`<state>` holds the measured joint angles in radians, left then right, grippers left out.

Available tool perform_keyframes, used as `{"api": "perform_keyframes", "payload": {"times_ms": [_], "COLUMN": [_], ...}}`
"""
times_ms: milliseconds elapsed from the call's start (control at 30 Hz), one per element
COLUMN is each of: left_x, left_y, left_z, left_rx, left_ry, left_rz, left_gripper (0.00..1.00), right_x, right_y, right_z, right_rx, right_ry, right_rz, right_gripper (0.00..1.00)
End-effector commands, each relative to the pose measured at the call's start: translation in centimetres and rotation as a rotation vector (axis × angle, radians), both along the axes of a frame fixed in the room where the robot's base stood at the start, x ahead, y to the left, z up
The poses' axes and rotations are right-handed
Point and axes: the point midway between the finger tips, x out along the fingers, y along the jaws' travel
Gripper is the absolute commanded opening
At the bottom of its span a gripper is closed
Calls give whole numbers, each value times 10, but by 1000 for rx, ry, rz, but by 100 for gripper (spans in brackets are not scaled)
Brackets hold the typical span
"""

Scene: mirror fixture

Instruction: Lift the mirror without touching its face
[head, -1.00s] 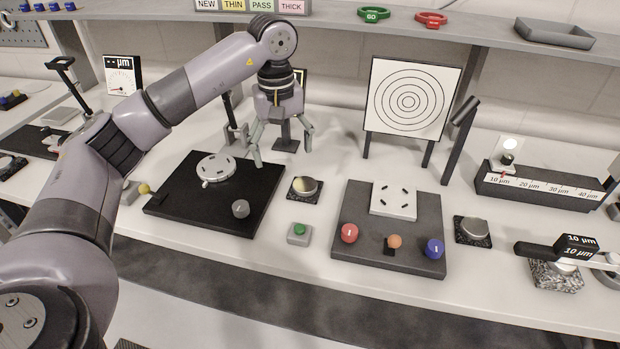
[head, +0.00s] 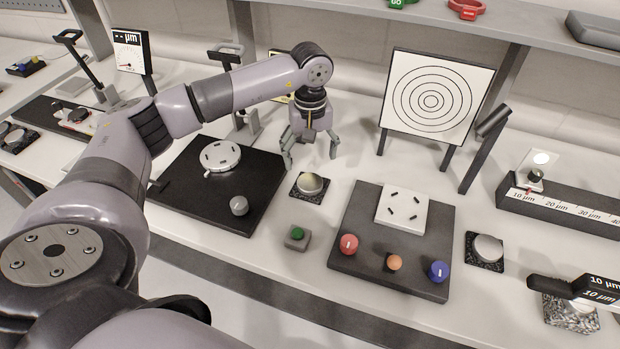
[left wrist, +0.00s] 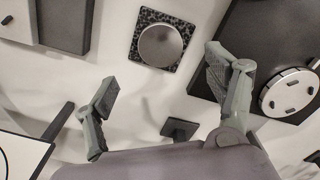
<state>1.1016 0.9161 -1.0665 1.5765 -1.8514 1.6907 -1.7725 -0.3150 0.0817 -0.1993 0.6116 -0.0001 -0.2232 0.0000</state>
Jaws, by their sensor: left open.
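A round silvery mirror disc (head: 310,181) lies on a dark speckled square pad (head: 298,190), between the black platform and the grey platform. The left wrist view shows the disc (left wrist: 161,46) face on, with the pad (left wrist: 139,50) around it. My left gripper (head: 311,153) is open and empty, just behind and above this disc in the head view. In the left wrist view its two fingers (left wrist: 160,80) are spread wide, and the disc is beyond their tips, apart from both. A similar silvery disc (head: 487,247) sits on another dark pad farther right.
Left is a black platform (head: 180,195) with a white round mount (head: 220,156) and grey knob (head: 239,205). Right is a grey platform (head: 370,215) with coloured knobs. A green button (head: 297,234) is in front, a ring target (head: 437,98) behind. Bare table surrounds the pad.

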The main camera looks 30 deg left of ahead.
Motion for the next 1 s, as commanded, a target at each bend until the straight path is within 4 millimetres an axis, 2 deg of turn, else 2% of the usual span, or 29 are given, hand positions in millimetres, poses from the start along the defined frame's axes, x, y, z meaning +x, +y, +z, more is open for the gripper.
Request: {"api": "perform_keyframes", "payload": {"times_ms": [133,333,500,633,900,1000], "left_x": [0,-1,-5,-4,-3,-3], "left_y": [-1,-1,0,-1,0,0], "left_z": [-19,-31,-55,-73,-79,-79], "left_rx": [-1,-1,0,-2,-1,-1], "left_ry": [2,3,6,2,-1,-1], "left_rz": [0,-1,0,0,-1,-1], "left_gripper": [78,78,78,78,78,73], "right_x": [8,26,26,22,15,15], "right_y": [1,4,5,5,5,4], "right_z": [9,17,37,39,38,38], "right_rx": [1,6,9,7,6,6], "right_ry": [-11,-39,-39,-33,-23,-23], "right_rz": [1,0,1,1,0,0], "right_gripper": [40,40,40,40,40,40]}}
